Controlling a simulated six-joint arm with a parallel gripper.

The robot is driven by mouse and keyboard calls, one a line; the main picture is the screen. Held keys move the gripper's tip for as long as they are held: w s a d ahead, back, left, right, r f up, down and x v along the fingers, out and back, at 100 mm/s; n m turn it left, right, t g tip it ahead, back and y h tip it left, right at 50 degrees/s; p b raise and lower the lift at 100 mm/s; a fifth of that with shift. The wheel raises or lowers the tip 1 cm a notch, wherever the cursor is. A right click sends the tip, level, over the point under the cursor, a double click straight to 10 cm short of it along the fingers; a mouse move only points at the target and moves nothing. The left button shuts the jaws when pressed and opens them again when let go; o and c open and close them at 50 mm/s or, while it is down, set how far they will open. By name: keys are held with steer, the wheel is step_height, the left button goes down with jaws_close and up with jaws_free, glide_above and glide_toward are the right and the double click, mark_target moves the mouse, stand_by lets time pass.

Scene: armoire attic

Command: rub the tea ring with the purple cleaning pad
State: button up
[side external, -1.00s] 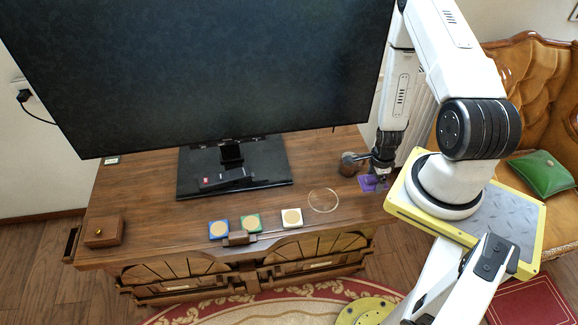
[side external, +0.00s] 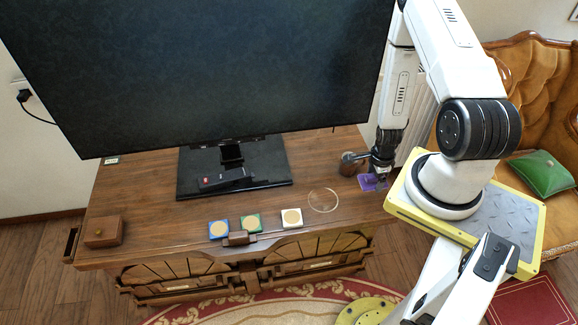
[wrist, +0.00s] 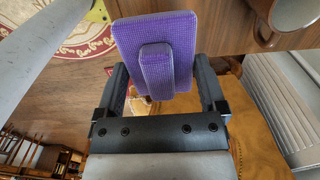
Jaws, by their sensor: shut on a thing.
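The purple cleaning pad (side external: 368,184) is at the right end of the wooden cabinet top, under my gripper (side external: 379,173). In the wrist view the pad (wrist: 183,30) has a raised purple grip bar, and my gripper (wrist: 160,65) has a finger on each side, shut on the pad. I cannot tell whether the pad touches the wood. The tea ring (side external: 323,209) is a pale, thin circle on the cabinet top, left of the pad and apart from it.
A brown mug (side external: 350,165) stands close to the left of my gripper. Blue (side external: 219,229), green (side external: 250,222) and white (side external: 291,217) coasters line the front edge. A large television (side external: 210,70) stands behind, and a small wooden box (side external: 103,232) sits far left.

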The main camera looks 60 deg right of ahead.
steer(key=shift+w+a+f+n, duration=0.1)
steer(key=shift+w+a+n, duration=0.2)
steer(key=shift+w, duration=0.15)
steer(key=w+a+f+n, duration=0.1)
steer(key=w+a+n, duration=0.7)
steer(key=a, duration=0.1)
steer(key=shift+w+a+f, duration=0.15)
steer(key=shift+a+f, duration=0.2)
steer(key=shift+f, duration=0.15)
